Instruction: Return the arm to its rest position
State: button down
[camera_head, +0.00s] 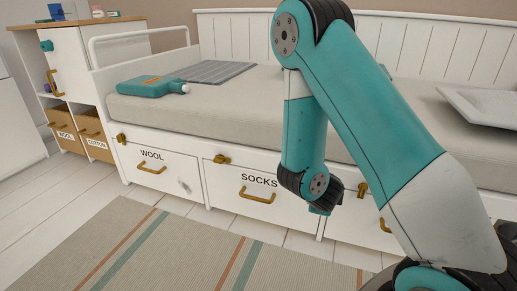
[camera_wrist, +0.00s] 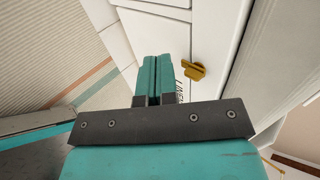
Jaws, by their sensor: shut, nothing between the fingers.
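My teal arm reaches across the right half of the head view, bent at the elbow with its forearm hanging down. My gripper (camera_wrist: 153,62) is shut, its two teal fingers together and empty in the wrist view. The wrist view shows a brass catch (camera_wrist: 193,69) just right of the fingers on a white front. A partly covered black label shows beside the fingers. The fingers seem apart from the front.
A white daybed holds a teal bottle (camera_head: 152,86), a grey mat (camera_head: 215,72) and, at right, a white tray (camera_head: 450,96). The closed drawer marked WOOL (camera_head: 180,172) is at left. A cabinet (camera_head: 75,62) stands far left. A striped rug (camera_head: 180,255) covers the floor.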

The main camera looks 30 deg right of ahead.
jog(key=shift+r, duration=0.1)
jog(key=s+a+r+n+g+y+p, duration=0.35)
jog(key=a+r+n+y+p, duration=0.45)
jog(key=a+r+n, duration=0.85)
jog(key=s+a+r+n+g+y+p, duration=0.1)
jog(key=s+a+r+n+p, duration=0.1)
jog(key=s+a+r+n, duration=0.3)
jog(key=s+a+r+n+y+p, duration=0.1)
jog(key=s+a+r+n+p, duration=0.2)
jog(key=r+n, duration=0.35)
jog(key=s+a+r+n+g+y+p, duration=0.1)
jog(key=s+a+r+n+p, duration=0.1)
jog(key=s+a+r+n, duration=0.4)
notch_tip(320, 180, up, 40)
jog(key=d+p, duration=0.2)
jog(key=p, duration=3.5)
jog(key=shift+w+f+n+p, duration=0.15)
jog(key=shift+w+n+p, duration=0.2)
jog(key=shift+w+n, duration=0.1)
